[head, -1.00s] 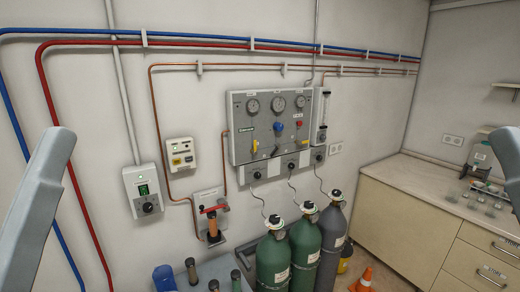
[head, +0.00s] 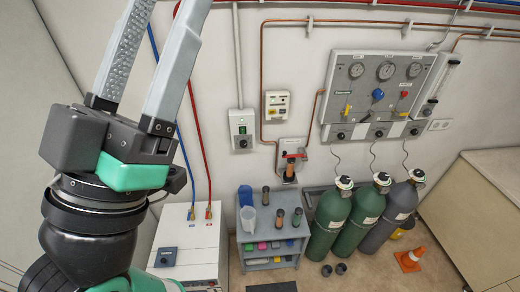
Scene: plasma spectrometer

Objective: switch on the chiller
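A white floor unit (head: 190,246), which I take to be the chiller, stands at the lower left against the wall. A blue hose and a red hose run down to its top. A small dark blue panel (head: 166,257) is on its left part. Its front is only partly in view, with small markings low down; whether it is on cannot be told. My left gripper (head: 172,12) is raised in front of the wall, above and left of the unit in the picture. Its fingers are apart and nothing is between them. My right gripper is out of view.
A grey cart (head: 262,262) with tubes and coloured items stands right of the unit. A wall box (head: 243,130) with green display and a gas panel (head: 375,92) hang above.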

